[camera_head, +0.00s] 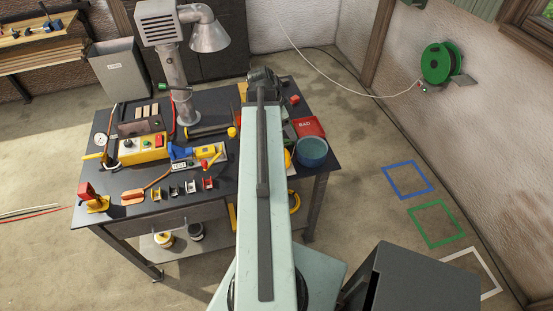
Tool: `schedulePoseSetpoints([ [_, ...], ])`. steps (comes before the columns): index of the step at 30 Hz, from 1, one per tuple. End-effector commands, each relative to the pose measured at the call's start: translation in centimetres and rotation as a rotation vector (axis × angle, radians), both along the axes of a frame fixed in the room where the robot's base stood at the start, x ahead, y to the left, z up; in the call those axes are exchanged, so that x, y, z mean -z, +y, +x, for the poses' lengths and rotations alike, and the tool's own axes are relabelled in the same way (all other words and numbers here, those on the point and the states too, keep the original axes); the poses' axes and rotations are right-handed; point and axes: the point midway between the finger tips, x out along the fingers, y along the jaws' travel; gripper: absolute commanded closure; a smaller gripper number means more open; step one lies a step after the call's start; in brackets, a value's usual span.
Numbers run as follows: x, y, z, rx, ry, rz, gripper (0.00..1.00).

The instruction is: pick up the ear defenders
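I cannot pick out the ear defenders with certainty. A yellow curved piece (288,158) shows between my arm and the teal tub on the table; it could be part of them, but my arm hides the rest. A yellow ring-like thing (295,202) also shows low down beside my arm, below the tabletop. My gripper (262,76) is the dark end of my arm, over the far part of the table. It is small and seen from behind, so its fingers and anything between them cannot be made out.
The dark workbench (225,193) is crowded on its left with a yellow control box (142,149), a blue-yellow test fixture (185,157) and several small brackets. A tall grey fume duct (174,75) stands behind. A red BAD bin (308,127) and teal tub (312,152) stand right.

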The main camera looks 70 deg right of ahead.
Motion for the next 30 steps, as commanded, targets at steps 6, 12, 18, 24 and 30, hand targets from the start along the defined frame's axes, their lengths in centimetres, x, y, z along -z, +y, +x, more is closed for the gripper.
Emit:
schedulePoseSetpoints([
  [6,2.7,-0.6,-0.9,0.003,0.0,0.0,0.36],
  [12,3.1,-0.6,-1.2,0.004,0.0,0.0,0.36],
  [18,6.6,-0.7,-2.3,0.006,0.0,0.0,0.36],
  [24,7.4,-1.3,-2.8,0.005,-0.001,-0.001,0.36],
  [30,7.2,-1.2,-2.8,0.005,0.0,0.0,0.56],
])
